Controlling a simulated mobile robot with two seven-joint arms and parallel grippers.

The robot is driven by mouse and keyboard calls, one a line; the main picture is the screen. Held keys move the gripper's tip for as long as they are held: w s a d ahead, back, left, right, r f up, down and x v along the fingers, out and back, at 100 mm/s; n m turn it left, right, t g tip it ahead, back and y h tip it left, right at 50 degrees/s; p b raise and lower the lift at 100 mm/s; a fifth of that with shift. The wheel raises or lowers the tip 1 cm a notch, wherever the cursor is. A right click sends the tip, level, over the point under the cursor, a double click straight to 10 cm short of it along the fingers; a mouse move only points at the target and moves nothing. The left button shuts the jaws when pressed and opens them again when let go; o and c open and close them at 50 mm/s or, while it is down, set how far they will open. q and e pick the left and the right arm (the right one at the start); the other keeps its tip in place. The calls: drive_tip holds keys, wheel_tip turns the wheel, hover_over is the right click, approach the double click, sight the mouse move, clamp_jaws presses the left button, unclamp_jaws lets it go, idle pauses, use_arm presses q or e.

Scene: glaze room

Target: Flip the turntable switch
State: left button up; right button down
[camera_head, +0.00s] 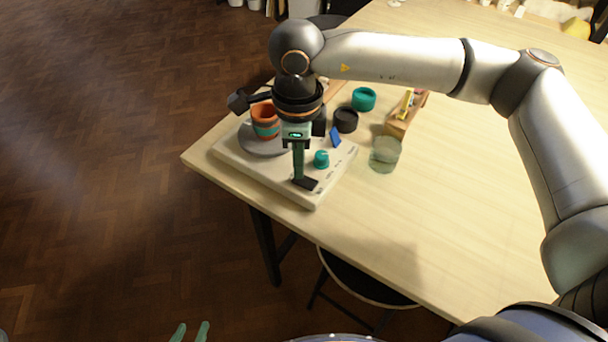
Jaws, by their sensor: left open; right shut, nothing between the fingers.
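The turntable's white base (236,158) sits at the near left corner of the wooden table. Its grey round plate (250,142) carries an orange pot with a dark teal band (265,121). A teal knob (321,159) and a small blue piece (335,137) are on the right side of the base. A dark flat piece (310,185) shows at the front edge; I cannot tell whether it is the switch. My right gripper (299,178) is shut and empty, pointing down at this dark piece, partly hiding it. I cannot tell if they touch. My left gripper (190,332) is open and empty, low at the bottom edge, away from the table.
A glass jar (385,155) stands right of the base. Behind it are a black round container (345,120), a teal one (363,99) and a wooden tray (398,127) with small items. A stool (365,285) is below the table. The table's right front is clear.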

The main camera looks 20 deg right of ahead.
wheel_tip(320, 180, up, 6)
drive_tip(key=p, duration=0.2)
drive_tip(key=shift+p, duration=0.35)
idle(0.5)
